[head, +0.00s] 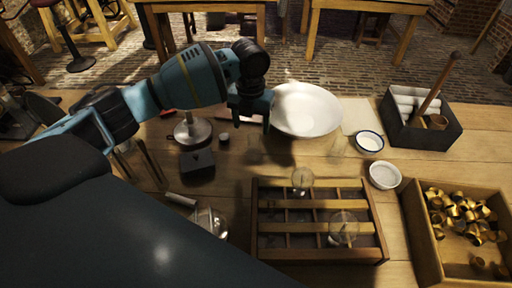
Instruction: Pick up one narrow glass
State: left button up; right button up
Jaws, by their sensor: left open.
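My left gripper (254,112) is open above the back of the table, pointing down beside the white bowl. No object shows between its fingers. A faint clear glass (255,147) stands on the table just below and in front of it. Another faint clear glass (338,146) stands to the right, near the small dish. A small round glass (302,180) is in the back part of the wooden rack, and a wider glass (343,228) is in its front right part. Their outlines are hard to make out. My right gripper does not show.
The divided wooden rack (262,256) is at front centre. A large white bowl (305,108), a rimmed dish (369,141) and a small white bowl (385,176) stand behind it. A box of brass cups (426,248) and a dark box (430,138) are right. A glass jar (210,221) is left.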

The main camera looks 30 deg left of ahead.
pick_arm(q)
jog(key=shift+s+f, duration=0.1)
jog(key=shift+f, duration=0.85)
jog(key=shift+d+f, duration=0.1)
jog(key=shift+f, duration=0.4)
jog(key=shift+w+d+f, duration=0.1)
jog(key=shift+w+f, duration=0.1)
jog(key=shift+f, duration=1)
jog(key=shift+w+d+f, duration=0.1)
jog(key=shift+w+f, duration=0.05)
jog(key=shift+f, duration=1)
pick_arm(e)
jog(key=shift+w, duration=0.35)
pick_arm(q)
jog(key=shift+c, duration=0.3)
jog(key=c, duration=1.1)
jog(key=shift+r, duration=5.05)
jog(key=shift+c, duration=0.2)
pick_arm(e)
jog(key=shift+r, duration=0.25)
